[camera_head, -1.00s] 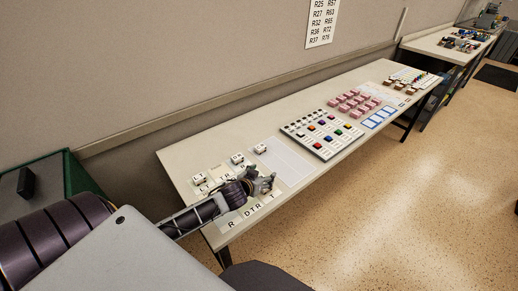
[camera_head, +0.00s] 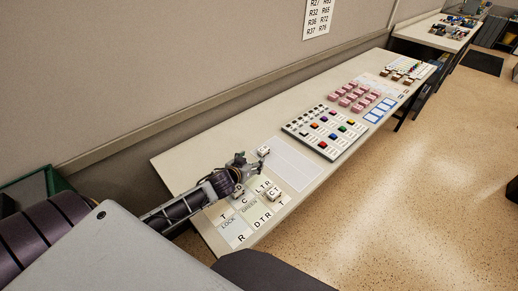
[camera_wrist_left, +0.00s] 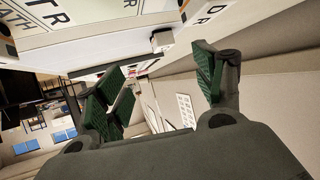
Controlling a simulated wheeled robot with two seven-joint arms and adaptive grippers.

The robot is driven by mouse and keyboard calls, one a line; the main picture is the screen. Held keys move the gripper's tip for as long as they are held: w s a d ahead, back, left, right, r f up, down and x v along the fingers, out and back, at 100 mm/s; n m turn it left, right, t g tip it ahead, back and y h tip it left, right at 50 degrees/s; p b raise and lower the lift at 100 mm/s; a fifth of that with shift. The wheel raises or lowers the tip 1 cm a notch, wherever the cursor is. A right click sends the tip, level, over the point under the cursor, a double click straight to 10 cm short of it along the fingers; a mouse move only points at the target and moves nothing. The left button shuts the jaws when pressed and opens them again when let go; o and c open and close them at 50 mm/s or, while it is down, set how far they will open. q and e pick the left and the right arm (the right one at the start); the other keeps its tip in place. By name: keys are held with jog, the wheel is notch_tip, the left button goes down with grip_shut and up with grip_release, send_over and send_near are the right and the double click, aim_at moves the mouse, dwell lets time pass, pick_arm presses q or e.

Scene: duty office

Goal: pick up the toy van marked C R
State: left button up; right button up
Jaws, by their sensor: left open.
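My left gripper (camera_head: 240,160) is above the near end of the long table, open, with nothing seen between its fingers. It also shows open in the left wrist view (camera_wrist_left: 160,85), with green pads. A small white toy van (camera_head: 263,151) stands just right of the fingertips, apart from them as far as I can tell; its marking is too small to read. Another white van (camera_head: 273,194), which seems marked C T, stands on the cards. A third white van (camera_head: 238,191) is partly hidden under my wrist. I cannot tell which van is marked C R. My right gripper is not in view.
Lettered cards (camera_head: 240,238) cover the near end of the table (camera_head: 185,161). A pale blank sheet (camera_head: 291,166) lies beside the vans. Farther along are a panel of coloured buttons (camera_head: 325,131), pink blocks (camera_head: 353,95) and blue-edged cards (camera_head: 380,110). The wall runs behind.

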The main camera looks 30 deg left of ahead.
pick_arm(q)
jog(key=shift+w+a, duration=0.1)
jog(key=shift+a, duration=0.05)
dwell(0.4)
jog(key=shift+w+f, duration=0.15)
jog(key=shift+w, duration=0.35)
send_near(263, 149)
jog(key=shift+f+x, duration=0.15)
jog(key=shift+x, duration=0.8)
jog(key=shift+f+x, duration=0.15)
jog(key=shift+x, duration=0.85)
jog(key=shift+s+d, duration=0.15)
jog(key=shift+d, duration=0.05)
jog(key=shift+w+a+f, duration=0.1)
jog(key=shift+w+f, duration=0.05)
jog(key=shift+w, duration=0.6)
jog(key=shift+w+a+f, duration=0.15)
jog(key=shift+w, duration=0.6)
jog(key=shift+x, duration=1.1)
